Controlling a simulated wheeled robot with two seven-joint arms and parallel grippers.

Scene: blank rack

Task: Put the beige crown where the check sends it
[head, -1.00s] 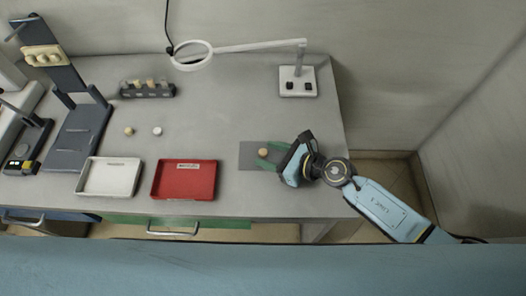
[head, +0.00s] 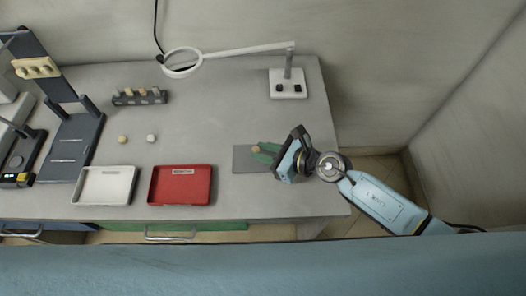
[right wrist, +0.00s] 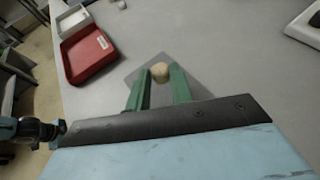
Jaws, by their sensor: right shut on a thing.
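The beige crown (head: 256,149), a small round piece, is at the grey mat (head: 242,160) on the right part of the bench. My right gripper (head: 258,150) is shut on it, with the green fingers on either side. In the right wrist view the crown (right wrist: 160,72) shows between the fingertips of the right gripper (right wrist: 159,78), over the mat (right wrist: 143,70). I cannot tell whether it is clear of the mat.
A red tray (head: 180,200) and a white tray (head: 105,199) with labels stand at the front. A dark rack (head: 126,100) holds several blanks. A yellowish piece (head: 122,139) and a white piece (head: 151,138) lie before it. A ring lamp (head: 287,92) stands behind the mat.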

